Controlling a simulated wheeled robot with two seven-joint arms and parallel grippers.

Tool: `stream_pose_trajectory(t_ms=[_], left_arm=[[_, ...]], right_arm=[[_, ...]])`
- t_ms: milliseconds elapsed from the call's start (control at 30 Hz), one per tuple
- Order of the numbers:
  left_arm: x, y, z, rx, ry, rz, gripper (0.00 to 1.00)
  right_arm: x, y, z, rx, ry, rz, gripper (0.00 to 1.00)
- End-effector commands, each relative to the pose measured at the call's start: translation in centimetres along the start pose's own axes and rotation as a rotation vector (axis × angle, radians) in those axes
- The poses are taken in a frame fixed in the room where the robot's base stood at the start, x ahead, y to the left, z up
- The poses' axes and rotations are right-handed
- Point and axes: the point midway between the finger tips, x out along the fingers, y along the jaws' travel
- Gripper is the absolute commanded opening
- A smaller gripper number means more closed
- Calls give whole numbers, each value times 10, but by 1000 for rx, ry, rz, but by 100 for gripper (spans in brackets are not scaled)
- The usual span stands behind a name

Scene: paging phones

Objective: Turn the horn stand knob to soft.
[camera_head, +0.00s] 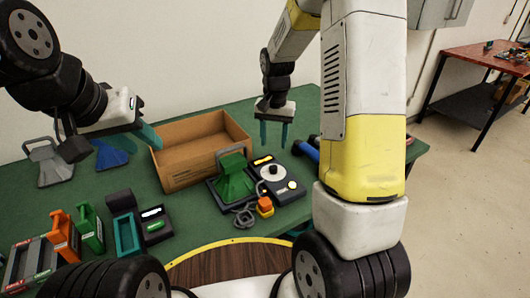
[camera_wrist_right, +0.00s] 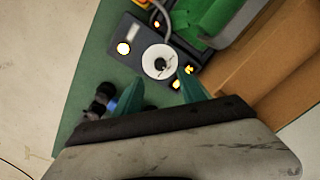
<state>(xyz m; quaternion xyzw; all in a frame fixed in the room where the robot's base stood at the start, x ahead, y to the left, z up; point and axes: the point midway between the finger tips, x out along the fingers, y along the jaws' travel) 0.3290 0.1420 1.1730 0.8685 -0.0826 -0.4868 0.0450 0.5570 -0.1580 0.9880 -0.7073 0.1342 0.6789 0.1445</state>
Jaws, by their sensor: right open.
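The horn stand (camera_head: 290,190) is a dark box beside a green horn (camera_head: 235,180). Its white round dial with a dark knob (camera_head: 272,172) shows on top, with lit yellow and white spots around it. In the right wrist view the dial knob (camera_wrist_right: 160,63) lies just beyond and between my fingertips. My right gripper (camera_head: 275,146) is open and empty above and behind the stand, its teal fingers pointing down; it also shows in the wrist view (camera_wrist_right: 158,92). My left gripper (camera_head: 122,146) appears open and empty at the left. The dial's markings are too small to read.
An open cardboard box (camera_head: 190,160) stands behind the horn. An orange button piece (camera_head: 265,206) sits in front of the stand. A blue dumbbell-like handset (camera_head: 306,149) lies to the right. Several coloured phone pieces and a blue horn (camera_head: 112,153) fill the left of the green table.

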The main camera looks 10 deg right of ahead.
Motion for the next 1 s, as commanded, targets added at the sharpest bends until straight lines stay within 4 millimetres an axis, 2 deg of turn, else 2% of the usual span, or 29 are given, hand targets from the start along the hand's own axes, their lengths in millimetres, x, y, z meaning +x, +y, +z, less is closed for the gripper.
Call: stream_pose_trajectory(t_ms=[33, 100, 367, 700, 833, 1000], left_arm=[[0, 0, 0, 0, 0, 0, 36], [0, 0, 0, 0, 0, 0, 36], [0, 0, 0, 0, 0, 0, 36], [0, 0, 0, 0, 0, 0, 36], [0, 0, 0, 0, 0, 0, 36], [0, 0, 0, 0, 0, 0, 36]], right_arm=[[15, -2, -5, 11, -15, 19, 48], [29, -3, -9, 26, -27, 36, 48], [56, -3, -12, 42, -40, 55, 48], [107, 0, -9, 41, -40, 55, 48], [117, 1, -9, 41, -39, 54, 48], [120, 1, -9, 41, -37, 52, 48]])
